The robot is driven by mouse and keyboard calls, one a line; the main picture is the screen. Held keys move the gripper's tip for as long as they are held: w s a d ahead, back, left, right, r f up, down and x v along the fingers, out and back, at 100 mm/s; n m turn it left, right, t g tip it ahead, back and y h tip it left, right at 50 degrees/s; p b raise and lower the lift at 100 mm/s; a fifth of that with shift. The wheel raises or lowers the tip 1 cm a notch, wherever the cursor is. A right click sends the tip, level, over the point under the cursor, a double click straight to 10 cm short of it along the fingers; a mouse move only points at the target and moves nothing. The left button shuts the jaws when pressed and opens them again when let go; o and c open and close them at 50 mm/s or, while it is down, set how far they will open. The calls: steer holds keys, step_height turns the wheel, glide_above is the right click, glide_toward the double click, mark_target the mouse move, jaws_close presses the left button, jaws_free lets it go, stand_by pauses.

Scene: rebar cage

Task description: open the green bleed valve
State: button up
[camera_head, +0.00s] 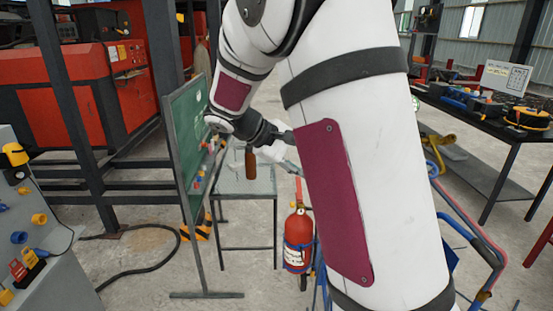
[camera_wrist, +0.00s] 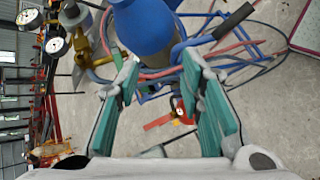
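In the wrist view a blue cylinder (camera_wrist: 143,25) lies beyond the fingertips at the top. Brass fittings (camera_wrist: 92,42) and round gauges (camera_wrist: 56,45) are to its left. A green upright board (camera_head: 188,135) with small coloured parts on its face stands left of my arm in the head view.
A red fire extinguisher (camera_head: 299,238) stands on the floor below my arm. A blue-framed cart (camera_head: 487,262) with hoses is at right. A grey console (camera_head: 45,250) is at lower left, and a dark workbench (camera_head: 500,125) at far right.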

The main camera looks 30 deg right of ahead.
steer(key=w+d+f+n+g+h, duration=0.1)
steer(key=w+d+f+n+h, duration=0.1)
steer(key=w+d+f+h, duration=0.45)
steer(key=shift+y, duration=0.85)
steer(key=x, duration=0.4)
steer(key=r+p+x, duration=0.1)
steer(key=x, duration=0.3)
steer(key=w+p+x, duration=0.1)
steer(key=x, duration=0.3)
steer(key=shift+w+d+r, duration=0.1)
steer(key=shift+d+r, duration=0.2)
steer(key=shift+d, duration=0.15)
jaws_close()
